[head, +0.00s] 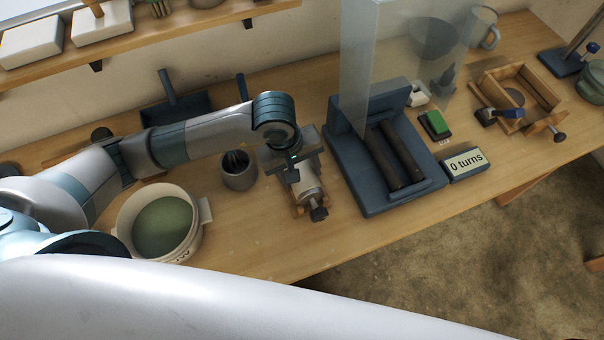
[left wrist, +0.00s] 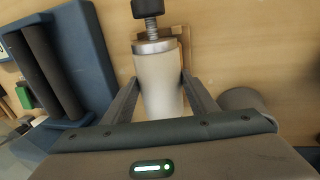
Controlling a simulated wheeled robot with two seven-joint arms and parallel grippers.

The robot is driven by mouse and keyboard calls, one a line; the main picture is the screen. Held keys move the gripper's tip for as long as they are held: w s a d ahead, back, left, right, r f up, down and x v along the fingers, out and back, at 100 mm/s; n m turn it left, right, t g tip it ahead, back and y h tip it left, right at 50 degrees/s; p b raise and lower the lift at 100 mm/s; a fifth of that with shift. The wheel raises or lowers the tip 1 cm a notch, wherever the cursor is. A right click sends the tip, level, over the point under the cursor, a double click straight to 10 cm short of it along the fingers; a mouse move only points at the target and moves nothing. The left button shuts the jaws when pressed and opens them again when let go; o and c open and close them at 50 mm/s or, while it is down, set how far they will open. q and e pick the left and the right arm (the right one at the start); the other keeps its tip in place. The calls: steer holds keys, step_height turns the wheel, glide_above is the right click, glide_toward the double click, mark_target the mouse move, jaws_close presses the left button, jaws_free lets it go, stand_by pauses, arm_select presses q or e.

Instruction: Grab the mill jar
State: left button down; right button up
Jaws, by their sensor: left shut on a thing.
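The mill jar (head: 308,187) is a pale cylinder with a metal band and a dark screw knob at one end. In the head view it lies on its side at a small wooden cradle, left of the roller machine. My left gripper (head: 299,178) is shut on it from above. In the left wrist view the jar (left wrist: 158,85) sits between the two fingers (left wrist: 160,90), which touch its sides. The jar's far end is hidden by the gripper. I cannot tell whether the jar is lifted. My right gripper is not in view.
The roller machine (head: 345,180) with a clear upright shield stands right of the jar, with a "0 turns" sign (head: 466,163) and a green button (head: 435,123). A grey cup (head: 239,181) and a white tub (head: 124,222) stand to the left. The table's front edge is close.

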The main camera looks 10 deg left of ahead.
mark_target(305, 171)
arm_select(q)
steer(key=shift+w+r, duration=0.1)
steer(key=shift+r, duration=0.05)
steer(key=shift+r+p, duration=0.35)
steer(key=shift+r, duration=0.45)
step_height(305, 171, up, 3)
steer(key=shift+d+f+p, duration=0.15)
steer(key=shift+f+p, duration=0.05)
steer(key=shift+p, duration=0.15)
steer(key=s+d+r, duration=0.3)
steer(key=d+r, duration=0.3)
steer(key=d, duration=0.5)
steer(key=shift+s+r+p, duration=0.3)
steer(key=shift+p, duration=0.15)
steer(key=shift+s, duration=0.1)
